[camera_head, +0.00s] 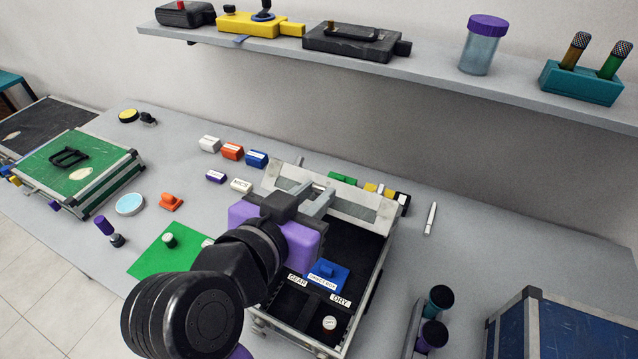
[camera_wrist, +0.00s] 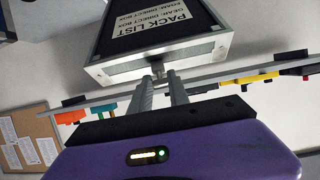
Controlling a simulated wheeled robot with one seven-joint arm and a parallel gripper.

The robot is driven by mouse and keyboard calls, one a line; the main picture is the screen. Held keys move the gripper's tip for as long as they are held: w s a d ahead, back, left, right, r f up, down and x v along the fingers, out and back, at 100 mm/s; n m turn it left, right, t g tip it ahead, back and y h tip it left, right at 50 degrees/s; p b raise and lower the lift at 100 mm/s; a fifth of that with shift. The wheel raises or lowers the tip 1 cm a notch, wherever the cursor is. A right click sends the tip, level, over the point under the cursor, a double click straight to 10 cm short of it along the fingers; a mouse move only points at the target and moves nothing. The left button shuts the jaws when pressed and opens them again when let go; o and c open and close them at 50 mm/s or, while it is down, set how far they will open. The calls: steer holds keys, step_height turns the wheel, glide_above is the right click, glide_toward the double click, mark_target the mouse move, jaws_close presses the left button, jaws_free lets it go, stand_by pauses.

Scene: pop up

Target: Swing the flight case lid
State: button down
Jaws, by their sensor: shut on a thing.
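The open flight case (camera_head: 375,290) stands on the workbench, with black foam compartments and GEAR and DRY labels. Its metal-edged lid (camera_head: 355,208) is raised at the case's far side, seen steeply from above. In the wrist view the lid (camera_wrist: 190,52) shows its inner face with a PACK LIST label. My gripper (camera_head: 318,195), with a purple body, reaches over the case to the lid. In the wrist view my gripper (camera_wrist: 161,88) is shut on a small tab (camera_wrist: 158,69) at the lid's edge. My arm hides the case's left part.
A blue box (camera_head: 326,273) sits in the case. Small coloured blocks (camera_head: 232,152) lie behind left. A green case (camera_head: 80,165) stands far left, a blue case (camera_head: 560,325) at right. A loaded shelf (camera_head: 420,75) runs above the bench. Dark cups (camera_head: 437,300) stand right of the open case.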

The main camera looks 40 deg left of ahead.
steer(key=s+d+f+b, duration=0.1)
steer(key=s+f+b, duration=0.1)
steer(key=s+f, duration=0.3)
steer(key=shift+s+f+b, duration=0.15)
steer(key=shift+s+b, duration=0.25)
steer(key=shift+s, duration=0.1)
stand_by(0.3)
steer(key=s+d+f+b, duration=0.1)
steer(key=s+f+b, duration=0.5)
steer(key=f, duration=0.3)
steer(key=shift+s+d+f+b, duration=0.25)
steer(key=shift+s+f+b, duration=0.05)
steer(key=shift+f, duration=0.1)
stand_by(0.4)
